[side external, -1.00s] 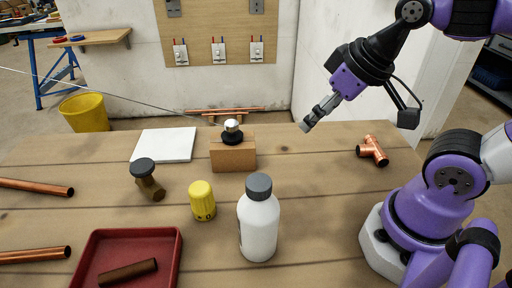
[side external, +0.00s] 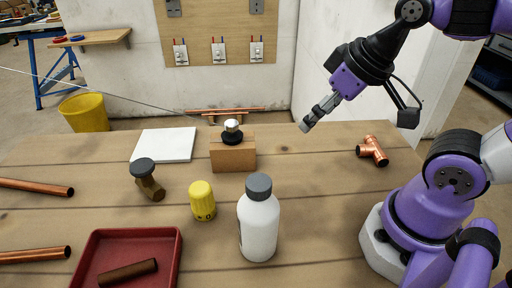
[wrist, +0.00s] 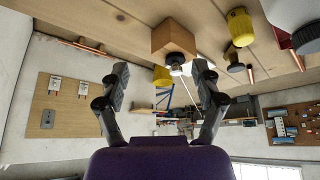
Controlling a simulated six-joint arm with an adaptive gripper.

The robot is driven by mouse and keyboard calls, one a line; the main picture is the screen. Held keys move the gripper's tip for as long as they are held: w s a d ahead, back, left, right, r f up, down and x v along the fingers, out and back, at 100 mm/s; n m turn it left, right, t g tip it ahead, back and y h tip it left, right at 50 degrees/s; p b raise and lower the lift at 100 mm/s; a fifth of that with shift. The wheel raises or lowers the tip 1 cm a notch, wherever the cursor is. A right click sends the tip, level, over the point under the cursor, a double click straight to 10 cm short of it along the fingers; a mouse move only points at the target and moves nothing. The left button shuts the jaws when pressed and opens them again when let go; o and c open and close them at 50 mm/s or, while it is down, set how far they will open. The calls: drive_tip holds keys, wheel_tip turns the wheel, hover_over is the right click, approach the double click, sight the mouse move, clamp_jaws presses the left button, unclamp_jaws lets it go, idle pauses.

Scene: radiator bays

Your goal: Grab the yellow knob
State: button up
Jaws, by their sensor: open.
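The yellow knob (side external: 202,201) stands upright on the wooden table, left of the white bottle, in the side external view. It also shows in the wrist view (wrist: 241,28), upside down near the top edge. My gripper (side external: 306,127) is raised above the back right of the table, well apart from the knob, to its right and farther back. In the wrist view my gripper (wrist: 160,85) has its two fingers spread wide with nothing between them.
A white bottle (side external: 258,228) with a grey cap stands close right of the knob. A brown block (side external: 233,156) with a black and silver part is behind it. A dark-capped valve (side external: 147,178), red tray (side external: 174,262), white tile (side external: 164,145) and copper tee (side external: 372,151) surround it.

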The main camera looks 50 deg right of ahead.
idle(0.4)
drive_tip(key=m+g, duration=0.5)
drive_tip(key=m, duration=0.3)
hover_over(200, 188)
drive_tip(key=f, duration=0.5)
drive_tip(key=shift+s+d+f, duration=0.15)
drive_tip(key=shift+d+f, duration=0.1)
drive_tip(key=shift+d, duration=0.15)
drive_tip(key=shift+g, duration=0.3)
drive_tip(key=f, duration=0.4)
drive_tip(key=shift+a+f, duration=0.4)
drive_tip(key=shift+w+f, duration=0.15)
drive_tip(key=shift+f, duration=1.45)
drive_tip(key=shift+w+f, duration=0.15)
drive_tip(key=shift+f, duration=1.4)
drive_tip(key=c, duration=1.3)
